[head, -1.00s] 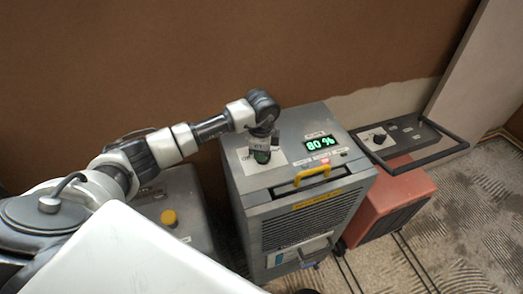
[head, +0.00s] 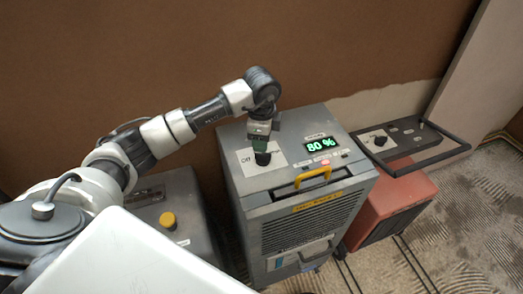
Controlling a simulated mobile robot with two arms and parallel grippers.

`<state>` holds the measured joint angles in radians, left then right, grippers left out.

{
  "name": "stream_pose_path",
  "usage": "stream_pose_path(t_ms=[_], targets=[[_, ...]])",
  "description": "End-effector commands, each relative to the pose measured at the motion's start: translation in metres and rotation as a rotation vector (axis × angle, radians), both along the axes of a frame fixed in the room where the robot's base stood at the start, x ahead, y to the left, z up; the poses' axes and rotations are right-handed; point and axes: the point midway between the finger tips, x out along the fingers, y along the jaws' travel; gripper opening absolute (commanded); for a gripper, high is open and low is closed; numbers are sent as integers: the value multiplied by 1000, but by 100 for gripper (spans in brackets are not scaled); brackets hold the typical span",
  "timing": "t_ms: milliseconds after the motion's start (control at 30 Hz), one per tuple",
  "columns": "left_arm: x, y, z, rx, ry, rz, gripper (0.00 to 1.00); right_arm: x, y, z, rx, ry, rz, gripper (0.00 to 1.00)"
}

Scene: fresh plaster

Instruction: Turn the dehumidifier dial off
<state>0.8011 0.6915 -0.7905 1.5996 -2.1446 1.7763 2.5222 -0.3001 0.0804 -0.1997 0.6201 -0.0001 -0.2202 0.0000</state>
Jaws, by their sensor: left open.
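The dehumidifier (head: 304,226) is a grey box with a yellow handle and a green display (head: 320,144) reading 80 %. Its black dial (head: 262,159) sits on a white label plate on the top, with "Off" printed at the left. My left gripper (head: 262,146) points down just above the dial. It is open, and its fingers hide part of the dial and the label. I cannot tell whether the fingers touch the dial. My right gripper is not in view.
A red machine (head: 395,195) with a black handle frame and its own knob stands to the right. A grey box with a yellow knob (head: 167,219) stands to the left. A brown wall rises close behind. Cables lie on the floor in front.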

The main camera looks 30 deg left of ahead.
Motion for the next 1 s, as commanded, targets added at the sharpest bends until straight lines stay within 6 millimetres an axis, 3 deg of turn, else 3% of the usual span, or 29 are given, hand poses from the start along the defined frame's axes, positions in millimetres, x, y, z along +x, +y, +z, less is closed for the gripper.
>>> stream_pose_path(t_ms=[200, 333, 1000], targets=[[1, 0, 36, 0, -3, 1, 42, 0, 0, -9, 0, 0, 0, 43], [1, 0, 47, 1, -2, 1, 42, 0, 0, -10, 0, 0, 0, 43], [0, 0, 49, 1, 0, 1, 42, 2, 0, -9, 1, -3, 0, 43]])
